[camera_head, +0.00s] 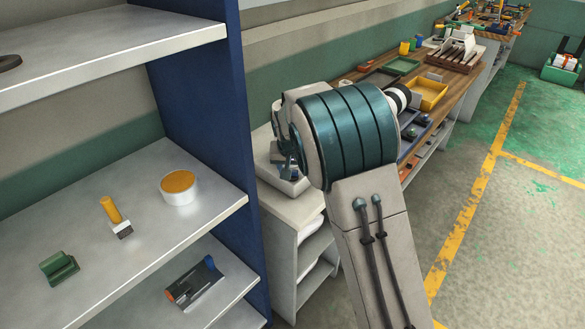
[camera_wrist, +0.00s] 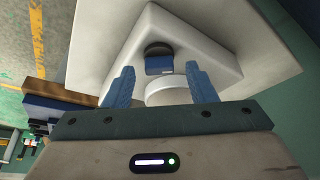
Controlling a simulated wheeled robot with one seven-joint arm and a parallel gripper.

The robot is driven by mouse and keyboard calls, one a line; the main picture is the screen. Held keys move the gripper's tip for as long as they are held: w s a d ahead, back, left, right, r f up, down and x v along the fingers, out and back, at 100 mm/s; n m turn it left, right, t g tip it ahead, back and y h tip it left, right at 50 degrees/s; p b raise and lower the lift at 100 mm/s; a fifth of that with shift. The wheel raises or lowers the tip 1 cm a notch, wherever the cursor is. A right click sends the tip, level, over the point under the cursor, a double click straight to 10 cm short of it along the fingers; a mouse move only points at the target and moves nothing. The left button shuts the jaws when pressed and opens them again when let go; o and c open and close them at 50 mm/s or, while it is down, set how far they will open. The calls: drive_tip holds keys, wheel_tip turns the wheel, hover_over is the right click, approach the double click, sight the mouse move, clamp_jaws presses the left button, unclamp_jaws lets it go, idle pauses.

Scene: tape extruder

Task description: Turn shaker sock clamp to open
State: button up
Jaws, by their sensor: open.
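My gripper (camera_wrist: 158,70) is open, its two blue fingers spread apart and nothing gripped. Between and beyond the fingertips is a blue block with a dark round collar (camera_wrist: 158,62), which looks like the shaker sock clamp; I cannot tell its turned position. A white round part (camera_wrist: 170,91) sits just nearer, between the fingers. Both are on a white machine body (camera_wrist: 215,50). In the head view, the white machine base (camera_head: 292,186) stands on a cabinet at the wall. My arm hides most of the machine and gripper there.
A grey shelf (camera_head: 60,230) with a blue side panel (camera_head: 205,100) stands at the left, carrying small parts and a white-and-orange round tub (camera_head: 179,187). A wooden bench (camera_head: 455,88) with trays runs behind my arm. The floor (camera_head: 510,240) at right is clear.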

drive_tip(key=shift+w+f, duration=0.15)
drive_tip(key=shift+f, duration=0.2)
drive_tip(key=c, duration=1)
drive_tip(key=n, duration=0.1)
drive_tip(key=n+y+b, duration=0.1)
drive_tip(key=n, duration=0.1)
drive_tip(key=n+b, duration=0.1)
drive_tip(key=shift+w+d+y, duration=0.1)
drive_tip(key=shift+d+y, duration=0.15)
drive_tip(key=shift+y, duration=0.15)
drive_tip(key=n+y, duration=0.1)
drive_tip(key=n, duration=0.2)
drive_tip(key=n+g+b, duration=0.1)
drive_tip(key=n, duration=0.2)
drive_tip(key=shift+y, duration=0.4)
drive_tip(key=shift+g, duration=0.3)
